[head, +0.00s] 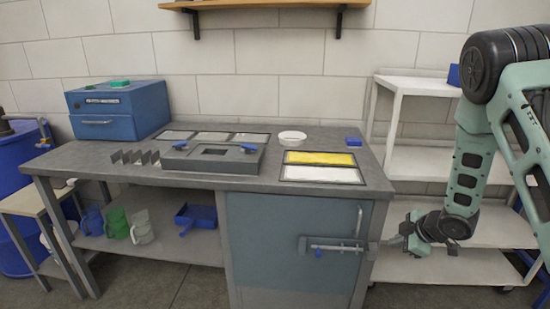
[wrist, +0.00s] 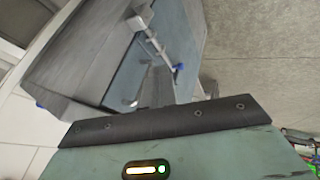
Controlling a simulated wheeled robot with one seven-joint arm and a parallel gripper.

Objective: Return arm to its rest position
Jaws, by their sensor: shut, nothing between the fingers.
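My arm (head: 470,170) reaches down from the upper right in the head view, bent at a low elbow. My gripper (head: 388,242) points left, low beside the right edge of the blue-grey cabinet door (head: 285,235). It is shut and holds nothing. In the head view it is close to the right end of the grey metal bar (head: 335,244) on the door; I cannot tell whether they touch. The bar, with its blue knob (wrist: 179,67), also shows in the wrist view. The fingertips are not clear in the wrist view.
The grey workbench (head: 90,161) stands left of my arm, with a blue box (head: 118,110), a grey fixture (head: 205,168) and yellow and white panels (head: 320,158) on top. A white shelf rack (head: 415,160) stands behind my arm. Floor is clear in front of the bench.

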